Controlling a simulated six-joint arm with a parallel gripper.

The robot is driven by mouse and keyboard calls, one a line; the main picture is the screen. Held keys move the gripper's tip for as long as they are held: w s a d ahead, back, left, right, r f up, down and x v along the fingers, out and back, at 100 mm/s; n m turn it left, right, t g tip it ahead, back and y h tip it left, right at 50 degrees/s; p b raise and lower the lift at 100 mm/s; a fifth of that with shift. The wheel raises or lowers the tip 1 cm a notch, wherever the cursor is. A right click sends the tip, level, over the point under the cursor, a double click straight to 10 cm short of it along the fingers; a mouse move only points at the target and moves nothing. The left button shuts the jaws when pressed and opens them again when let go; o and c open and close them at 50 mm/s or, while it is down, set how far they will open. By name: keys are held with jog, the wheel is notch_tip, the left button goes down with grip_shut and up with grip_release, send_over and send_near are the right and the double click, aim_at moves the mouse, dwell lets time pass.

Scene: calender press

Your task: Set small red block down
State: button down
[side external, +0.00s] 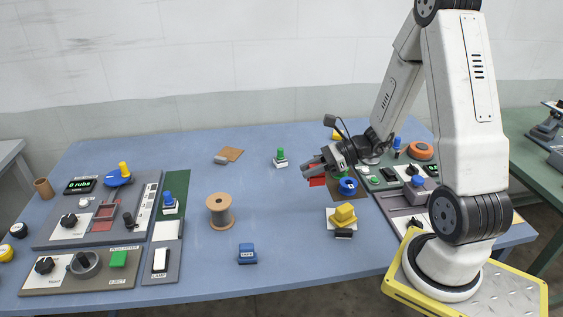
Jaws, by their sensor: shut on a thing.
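In the side external view, the small red block (317,182) shows between the fingers of my gripper (312,174), which is shut on it. The gripper reaches in from the right. The block appears to be above the blue table (290,225), near a brown pad (362,208) with a blue round piece (348,186) on it. The fingers hide part of the block. I cannot tell how high it is above the surface.
A green-topped stamp (280,158) stands left of my gripper. A yellow block (345,213) is in front, on a white pad. Control panels line both sides. The table's middle is mostly clear.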

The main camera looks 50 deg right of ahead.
jog(key=w+f, duration=0.2)
jog(key=w, duration=0.1)
jog(key=w+d+f, duration=0.1)
jog(key=w+f, duration=0.2)
jog(key=w, duration=0.1)
jog(key=w+d+f, duration=0.1)
jog(key=w+f, duration=0.1)
jog(key=w, duration=0.2)
jog(key=shift+d+f, duration=0.25)
jog(key=shift+f, duration=0.15)
jog(key=shift+w+d+f, duration=0.1)
jog(key=shift+w+f, duration=0.35)
jog(key=shift+w+f, duration=0.25)
jog(key=shift+f, duration=0.15)
jog(key=shift+d+f, duration=0.1)
jog(key=shift+f, duration=1.35)
jog(key=shift+f, duration=0.1)
jog(key=c, duration=0.5)
grip_release()
jog(key=shift+c, duration=0.2)
